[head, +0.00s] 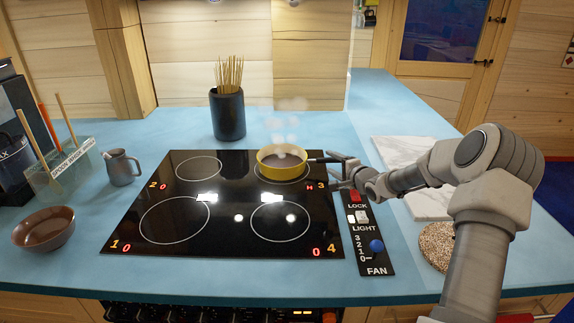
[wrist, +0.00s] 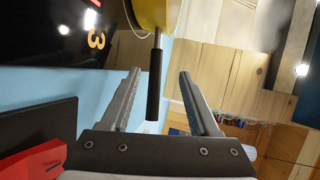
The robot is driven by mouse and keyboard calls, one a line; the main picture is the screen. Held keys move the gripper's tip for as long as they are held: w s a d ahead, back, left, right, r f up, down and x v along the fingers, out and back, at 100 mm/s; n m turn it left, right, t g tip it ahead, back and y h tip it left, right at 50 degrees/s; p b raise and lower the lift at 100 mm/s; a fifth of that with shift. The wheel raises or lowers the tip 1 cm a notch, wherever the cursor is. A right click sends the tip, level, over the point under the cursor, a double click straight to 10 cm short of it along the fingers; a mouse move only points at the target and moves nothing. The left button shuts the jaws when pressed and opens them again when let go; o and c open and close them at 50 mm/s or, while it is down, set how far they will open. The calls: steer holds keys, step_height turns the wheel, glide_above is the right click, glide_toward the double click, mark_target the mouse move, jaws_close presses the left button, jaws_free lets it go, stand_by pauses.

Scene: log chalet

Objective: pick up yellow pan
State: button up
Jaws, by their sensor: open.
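The yellow pan (head: 282,161) sits on the back right ring of the black cooktop, with steam rising from it. Its dark handle (head: 325,160) points right, toward my gripper (head: 340,170). In the wrist view, part of the yellow pan (wrist: 150,14) shows at the top edge. Its black handle (wrist: 154,82) reaches down between the two open fingers of my gripper (wrist: 158,72). The fingers stand apart on either side of the handle, with a gap to each. Most of the pan is cut off in the wrist view.
The black cooktop (head: 215,225) has a fan panel (head: 372,240) at its right. A dark pot of sticks (head: 228,115) stands behind it. A grey pitcher (head: 123,168) and brown bowl (head: 44,230) are left. A marble board (head: 405,155) and speckled trivet (head: 436,246) lie right.

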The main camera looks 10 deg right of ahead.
mark_target(326, 161)
steer(key=shift+f+b+x, duration=0.15)
steer(key=shift+b+x, duration=0.05)
steer(key=shift+x, duration=1.15)
steer(key=shift+f+b+x, duration=0.15)
steer(key=shift+x, duration=1.2)
steer(key=shift+d, duration=0.1)
jaws_close()
steer(key=shift+r, duration=0.15)
